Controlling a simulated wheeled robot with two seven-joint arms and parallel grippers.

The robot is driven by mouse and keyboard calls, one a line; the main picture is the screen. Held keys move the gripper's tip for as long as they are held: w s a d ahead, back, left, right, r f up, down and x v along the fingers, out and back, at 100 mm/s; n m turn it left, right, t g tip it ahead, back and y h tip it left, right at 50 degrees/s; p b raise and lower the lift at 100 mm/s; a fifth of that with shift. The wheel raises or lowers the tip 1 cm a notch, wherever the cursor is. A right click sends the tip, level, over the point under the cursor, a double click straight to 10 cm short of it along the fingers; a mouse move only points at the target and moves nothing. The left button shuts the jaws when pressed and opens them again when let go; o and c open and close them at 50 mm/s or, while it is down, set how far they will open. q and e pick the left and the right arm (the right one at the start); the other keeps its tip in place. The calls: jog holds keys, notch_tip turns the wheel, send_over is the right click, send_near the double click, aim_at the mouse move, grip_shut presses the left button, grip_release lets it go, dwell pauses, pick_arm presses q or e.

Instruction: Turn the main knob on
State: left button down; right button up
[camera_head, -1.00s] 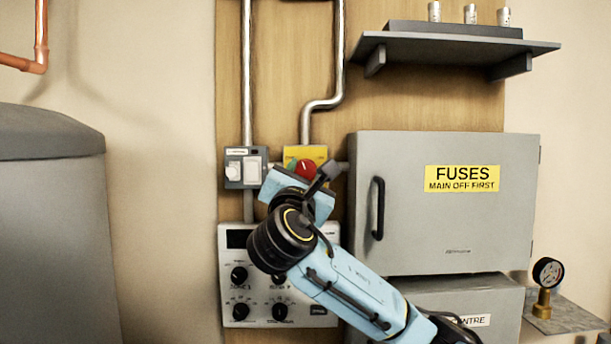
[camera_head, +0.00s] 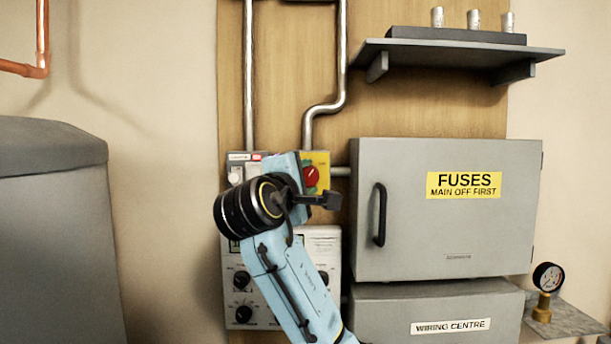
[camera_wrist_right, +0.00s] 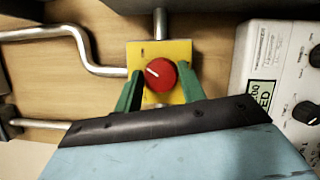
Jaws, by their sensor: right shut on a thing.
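The red main knob (camera_head: 311,176) sits on a yellow plate (camera_head: 322,160) on the wooden board, left of the fuse box. In the right wrist view the knob (camera_wrist_right: 160,75) is round with a pale slanted line, on its yellow plate (camera_wrist_right: 180,50). My right gripper (camera_wrist_right: 161,78) has a green finger on each side of the knob and is shut on it. In the head view its pale blue body covers the plate's left part, and its fingertips are mostly hidden. My left gripper is not in view.
A grey switch box (camera_head: 236,168) is just left of the gripper. A white control panel (camera_head: 238,310) with black dials is below, partly behind my arm. The fuse box (camera_head: 450,235) with a black handle stands right. Metal conduit (camera_head: 325,106) runs above.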

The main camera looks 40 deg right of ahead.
jog(key=shift+m+g+y+p, duration=0.3)
jog(key=shift+m+p, duration=0.05)
jog(key=shift+m, duration=0.65)
jog(key=o, duration=1)
jog(key=shift+c, duration=0.2)
jog(key=b+v, duration=0.2)
jog(key=v, duration=1.1)
jog(key=shift+a, duration=0.15)
jog(key=shift+s, duration=0.1)
